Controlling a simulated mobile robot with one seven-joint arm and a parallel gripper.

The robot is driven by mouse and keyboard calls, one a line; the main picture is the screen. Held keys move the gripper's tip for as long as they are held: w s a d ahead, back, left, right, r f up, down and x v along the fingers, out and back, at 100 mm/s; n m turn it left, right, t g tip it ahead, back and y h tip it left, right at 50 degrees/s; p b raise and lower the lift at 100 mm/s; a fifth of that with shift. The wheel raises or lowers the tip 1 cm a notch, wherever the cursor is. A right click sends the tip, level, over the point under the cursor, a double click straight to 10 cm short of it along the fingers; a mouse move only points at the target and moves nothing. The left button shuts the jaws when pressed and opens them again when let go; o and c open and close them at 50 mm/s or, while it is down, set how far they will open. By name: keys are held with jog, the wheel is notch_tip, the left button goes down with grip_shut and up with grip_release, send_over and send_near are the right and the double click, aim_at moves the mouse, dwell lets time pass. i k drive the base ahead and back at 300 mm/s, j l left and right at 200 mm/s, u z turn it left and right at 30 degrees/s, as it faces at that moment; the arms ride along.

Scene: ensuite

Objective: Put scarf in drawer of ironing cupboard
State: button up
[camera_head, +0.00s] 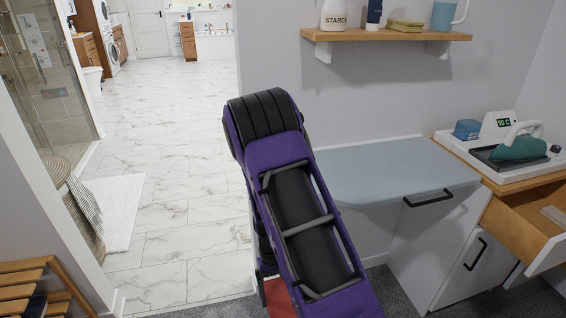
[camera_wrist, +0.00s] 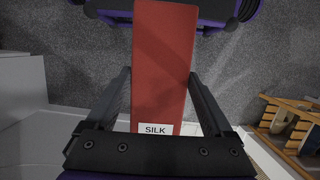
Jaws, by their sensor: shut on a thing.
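The scarf (camera_wrist: 162,60) is a flat red folded piece with a white "SILK" label, seen between the fingers of my gripper (camera_wrist: 159,76) in the wrist view. My gripper is shut on it. In the head view only a red patch of the scarf (camera_head: 280,298) shows at the bottom, below my purple and black arm, which hides the gripper. The ironing cupboard (camera_head: 437,245) stands to the right. Its wooden drawer (camera_head: 523,222) at the far right is pulled open, with a small pale item inside. The scarf is left of the drawer and apart from it.
A blue-grey ironing board (camera_head: 385,170) juts out between my arm and the drawer. A teal iron (camera_head: 518,145) sits on a station on the cupboard top. A wooden shelf (camera_head: 385,34) is above. A slatted wooden rack (camera_head: 32,285) stands lower left.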

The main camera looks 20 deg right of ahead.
aim_at(546, 231)
jog(key=k+l, duration=0.1)
jog(key=l, duration=0.6)
jog(key=k+l+z, duration=0.1)
jog(key=l, duration=0.6)
jog(key=k+l, duration=0.1)
jog(key=l, duration=0.6)
jog(key=k+l, duration=0.1)
jog(key=l, duration=0.6)
jog(key=z, duration=0.05)
